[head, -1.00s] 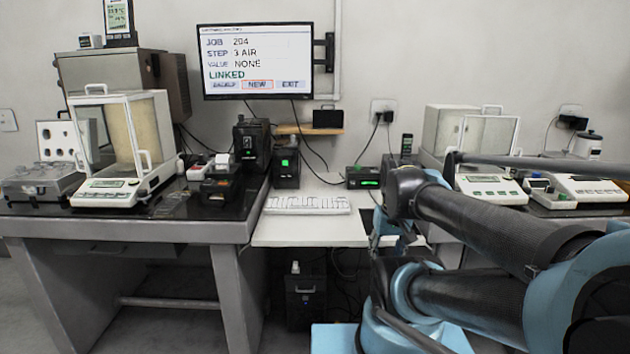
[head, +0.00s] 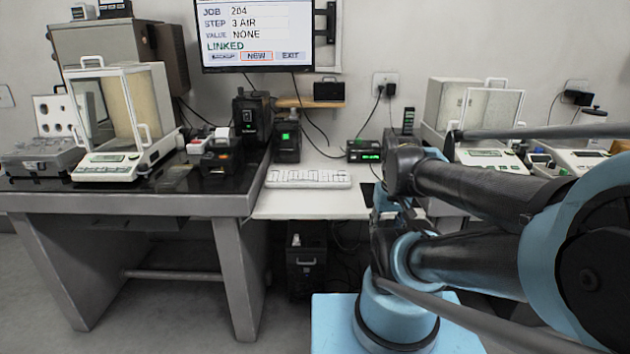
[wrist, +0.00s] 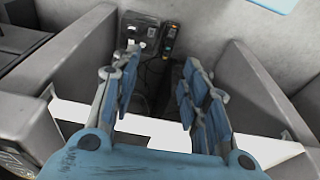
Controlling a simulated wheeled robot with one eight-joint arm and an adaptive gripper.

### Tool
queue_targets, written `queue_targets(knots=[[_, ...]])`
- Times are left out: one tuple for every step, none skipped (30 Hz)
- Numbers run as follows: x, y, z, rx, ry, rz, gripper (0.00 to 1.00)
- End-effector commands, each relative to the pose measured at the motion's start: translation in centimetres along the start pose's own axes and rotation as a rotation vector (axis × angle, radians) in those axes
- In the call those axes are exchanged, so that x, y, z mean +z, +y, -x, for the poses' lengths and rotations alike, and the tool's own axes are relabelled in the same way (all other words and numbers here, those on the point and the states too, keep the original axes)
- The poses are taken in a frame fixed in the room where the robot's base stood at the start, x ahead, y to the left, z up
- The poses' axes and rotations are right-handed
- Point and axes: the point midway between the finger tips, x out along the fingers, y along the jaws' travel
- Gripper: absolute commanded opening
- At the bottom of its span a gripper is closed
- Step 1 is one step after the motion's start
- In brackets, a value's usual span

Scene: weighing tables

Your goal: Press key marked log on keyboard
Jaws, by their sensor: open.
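The white keyboard (head: 308,178) lies on the white desk between the two weighing tables in the head view. Its key markings are too small to read, so I cannot pick out the log key. The wall monitor (head: 257,35) shows JOB 204, STEP 3 AIR, VALUE NONE, LINKED, with NEW framed in orange. In the wrist view my gripper (wrist: 158,88) is open and empty, its blue-padded fingers apart, with a white surface below and behind them. The keyboard is not recognisable in that view. In the head view my arm hides the gripper's end.
The white desk (head: 290,208) has a black box with a green display (head: 364,151) at its back and a dark unit with a green light (head: 287,136). Glass-cased balances stand on the left (head: 110,165) and right (head: 488,158) tables. The desk around the keyboard is mostly clear.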

Motion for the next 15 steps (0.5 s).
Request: queue_targets(knots=[[0.02, 0.00, -0.01, 0.000, 0.000, 0.000, 0.23], [0.02, 0.00, 0.00, 0.000, 0.000, 0.000, 0.17], [0.03, 0.00, 0.00, 0.000, 0.000, 0.000, 0.07], [0.03, 0.00, 0.00, 0.000, 0.000, 0.000, 0.01], [0.03, 0.00, 0.00, 0.000, 0.000, 0.000, 0.00], [0.03, 0.00, 0.00, 0.000, 0.000, 0.000, 0.00], [0.04, 0.00, 0.00, 0.000, 0.000, 0.000, 0.00], [0.04, 0.00, 0.00, 0.000, 0.000, 0.000, 0.00], [0.04, 0.00, 0.00, 0.000, 0.000, 0.000, 0.00], [0.04, 0.00, 0.01, 0.000, 0.000, 0.000, 0.00], [0.04, 0.00, 0.01, 0.000, 0.000, 0.000, 0.00], [0.05, 0.00, 0.01, 0.000, 0.000, 0.000, 0.00], [0.05, 0.00, 0.01, 0.000, 0.000, 0.000, 0.00], [0.05, 0.00, 0.01, 0.000, 0.000, 0.000, 0.00], [0.05, 0.00, 0.01, 0.000, 0.000, 0.000, 0.00]])
